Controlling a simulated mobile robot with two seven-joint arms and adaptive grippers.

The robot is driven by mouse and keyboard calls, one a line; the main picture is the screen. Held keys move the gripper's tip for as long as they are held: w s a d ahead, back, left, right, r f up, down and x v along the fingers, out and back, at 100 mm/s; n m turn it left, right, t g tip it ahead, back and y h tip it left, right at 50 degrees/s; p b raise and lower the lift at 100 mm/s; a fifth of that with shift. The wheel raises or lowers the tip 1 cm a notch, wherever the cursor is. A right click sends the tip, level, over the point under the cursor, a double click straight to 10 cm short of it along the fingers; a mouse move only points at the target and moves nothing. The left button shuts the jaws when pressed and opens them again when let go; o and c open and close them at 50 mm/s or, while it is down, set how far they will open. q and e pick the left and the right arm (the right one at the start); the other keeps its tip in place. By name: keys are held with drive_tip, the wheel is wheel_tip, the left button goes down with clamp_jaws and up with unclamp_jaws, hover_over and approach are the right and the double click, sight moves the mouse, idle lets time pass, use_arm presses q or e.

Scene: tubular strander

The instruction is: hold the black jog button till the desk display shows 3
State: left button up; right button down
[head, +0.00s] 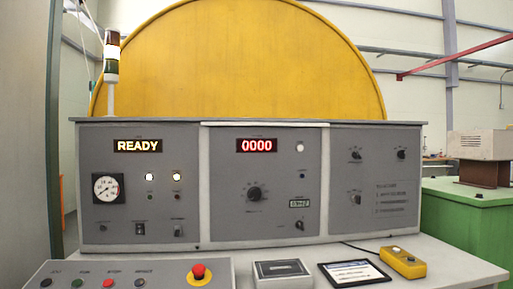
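The grey control desk (225,222) stands ahead with two lit displays. The amber display (138,146) at left reads READY, and the red display (257,145) in the middle reads 0000. A smaller display (299,203) sits lower right of it, its digits too small to read surely. On the low panel (60,269) at the front left is a row of buttons: a dark one (46,283), a green one (75,283), a red one (108,283) and another dark one (139,283). Their labels are too small to tell which is jog. Neither gripper is in view.
A red mushroom button (198,271) on a yellow ring sits right of the row. A grey box (282,269), a tablet-like board (353,273) and a yellow pendant (403,262) lie on the desktop. A signal tower (111,65) rises at left, before a large yellow disc (235,60).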

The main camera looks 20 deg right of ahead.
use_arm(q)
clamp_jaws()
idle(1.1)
